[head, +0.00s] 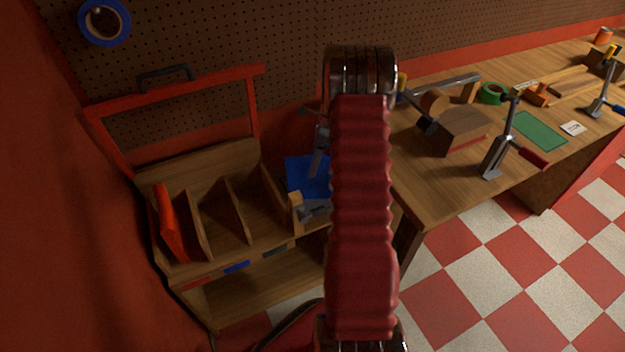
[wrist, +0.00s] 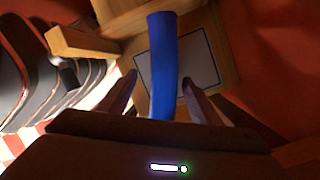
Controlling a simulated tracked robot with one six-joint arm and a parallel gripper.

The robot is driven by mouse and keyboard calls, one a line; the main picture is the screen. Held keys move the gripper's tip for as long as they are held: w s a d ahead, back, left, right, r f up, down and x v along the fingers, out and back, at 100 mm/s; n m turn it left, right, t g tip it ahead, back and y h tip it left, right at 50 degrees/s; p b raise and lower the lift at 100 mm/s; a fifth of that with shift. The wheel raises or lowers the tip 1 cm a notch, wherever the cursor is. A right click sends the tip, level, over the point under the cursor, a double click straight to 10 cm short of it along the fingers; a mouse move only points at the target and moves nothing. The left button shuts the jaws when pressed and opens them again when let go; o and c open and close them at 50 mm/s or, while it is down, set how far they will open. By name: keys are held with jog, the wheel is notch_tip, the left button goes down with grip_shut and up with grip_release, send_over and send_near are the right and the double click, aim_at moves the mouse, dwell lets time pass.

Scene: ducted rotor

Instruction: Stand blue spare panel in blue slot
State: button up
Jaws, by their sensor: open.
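The blue spare panel (head: 300,170) shows in the head view just left of my arm, which hides part of it. In the wrist view the blue panel (wrist: 165,62) is seen nearly edge-on, upright between the two fingers. My gripper (wrist: 160,78) is open, one finger on each side of the panel, with a visible gap at each side. In the head view it is partly hidden behind my arm. The wooden rack at left has a blue label (head: 237,267) on its front edge; the slot (head: 222,228) behind that label looks empty.
A red panel (head: 170,222) leans in the rack's left slot. A dark label (head: 275,251) marks the right part. A red frame with a handle (head: 165,78) rises behind the rack. The workbench (head: 440,190) at right carries clamps and a wooden block (head: 462,128).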

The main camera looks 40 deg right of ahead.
jog(key=shift+x, duration=2.55)
jog(key=shift+w, duration=0.2)
grip_shut()
notch_tip(320, 180, up, 28)
